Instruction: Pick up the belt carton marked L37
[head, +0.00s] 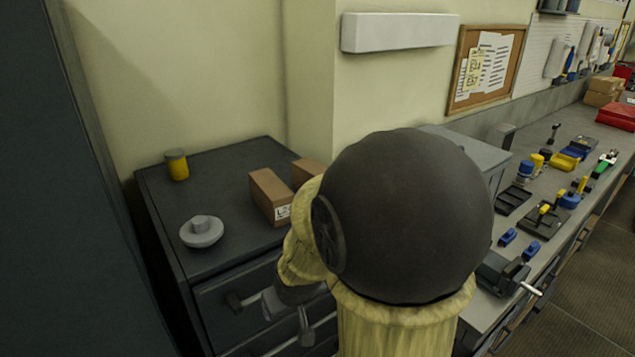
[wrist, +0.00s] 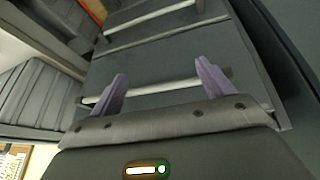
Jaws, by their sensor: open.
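A brown carton (head: 267,193) lies on the dark cabinet top in the head view. Its white end label starts with "L", but the digits are too small and partly covered to read surely. A second brown carton (head: 308,170) stands just right of it, largely hidden behind my arm, with no label showing. I cannot tell which is L37. My gripper (wrist: 161,70) is open and empty in the wrist view, in front of grey drawer fronts with bar handles. In the head view it is low at the cabinet's front, below the cartons. No carton shows in the wrist view.
A drawer handle (wrist: 165,17) sticks out near my gripper. A workbench (head: 590,160) crowded with tools and parts runs along the right.

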